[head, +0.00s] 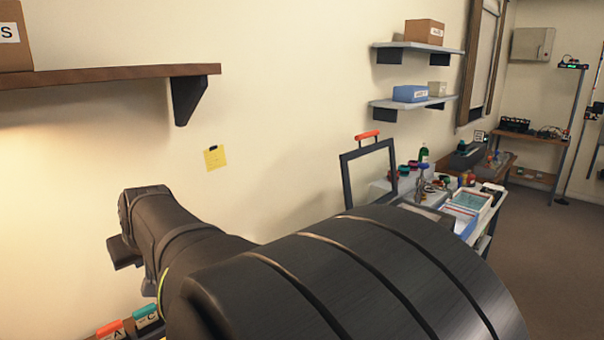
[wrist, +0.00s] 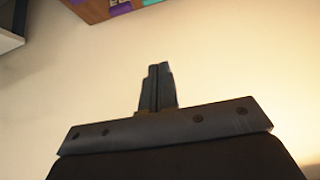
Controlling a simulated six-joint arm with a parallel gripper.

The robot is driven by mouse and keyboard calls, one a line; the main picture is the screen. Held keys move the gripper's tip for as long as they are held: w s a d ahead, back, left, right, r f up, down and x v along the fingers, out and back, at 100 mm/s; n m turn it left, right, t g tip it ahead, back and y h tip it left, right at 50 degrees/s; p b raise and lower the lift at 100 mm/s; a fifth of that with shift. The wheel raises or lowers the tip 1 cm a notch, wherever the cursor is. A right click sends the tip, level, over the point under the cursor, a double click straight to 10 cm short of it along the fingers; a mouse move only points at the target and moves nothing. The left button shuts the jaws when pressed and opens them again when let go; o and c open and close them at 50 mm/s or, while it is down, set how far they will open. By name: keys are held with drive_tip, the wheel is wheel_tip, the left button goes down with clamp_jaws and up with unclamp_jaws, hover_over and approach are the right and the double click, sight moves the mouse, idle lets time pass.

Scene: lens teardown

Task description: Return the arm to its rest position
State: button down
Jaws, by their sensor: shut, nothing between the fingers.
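My gripper (wrist: 157,75) shows in the wrist view with its two dark fingers pressed together and nothing between them. It points at a bare cream wall. In the head view my dark arm fills the lower middle and reaches left toward the wall. The fingers cannot be made out there.
A wooden wall shelf (head: 110,75) with a cardboard box (head: 14,40) is above my arm at the left. Labelled red (head: 110,329) and teal (head: 146,315) tabs show at the lower left. A cluttered workbench (head: 487,237) stands at the right, with open floor (head: 550,260) beyond it.

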drive_tip(key=s+d+f, duration=0.4)
drive_tip(key=s+d, duration=0.3)
drive_tip(key=s+d+f+t+y, duration=0.1)
drive_tip(key=s+d+f, duration=0.4)
drive_tip(key=s+d, duration=0.2)
drive_tip(key=shift+s+d, duration=0.35)
idle(1.1)
idle(0.3)
